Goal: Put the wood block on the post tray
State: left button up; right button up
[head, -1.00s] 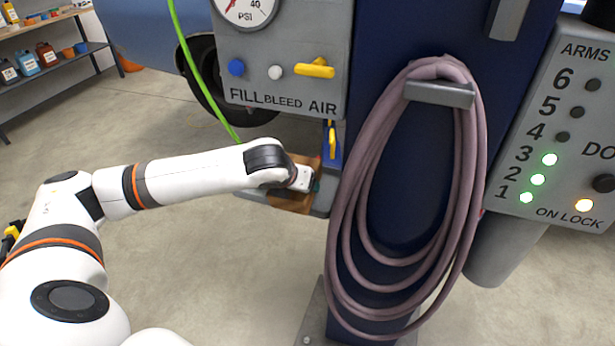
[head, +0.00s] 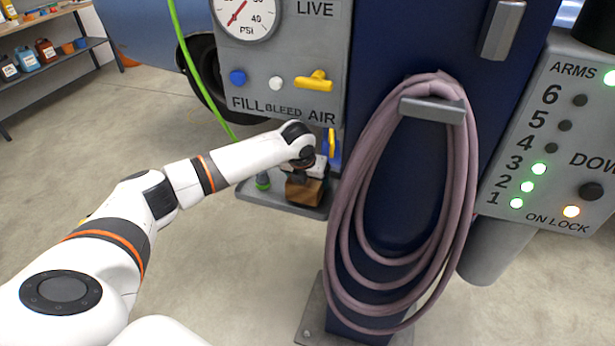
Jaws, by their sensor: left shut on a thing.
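The wood block (head: 306,192) is a brown block with a dark top, at the end of my left arm in the head view. My left gripper (head: 303,172) is shut on it from above; the fingers are mostly hidden by the wrist. The block is over or on the grey post tray (head: 297,209), which sticks out from the blue post below the air panel. I cannot tell whether the block touches the tray. My right gripper is not in view.
The coiled hose (head: 345,240) hangs close on the right. The gauge panel (head: 285,95) is just above. A yellow-handled item (head: 333,145) hangs behind the wrist. Open floor lies left.

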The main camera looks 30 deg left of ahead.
pick_arm(q)
jog(key=shift+s+f, duration=0.1)
jog(key=shift+f, duration=0.65)
jog(key=o, duration=1.4)
jog(key=shift+f, duration=0.1)
jog(key=shift+c, duration=0.2)
jog(key=b+v, duration=0.1)
jog(key=v, duration=1.1)
jog(key=shift+s, duration=0.1)
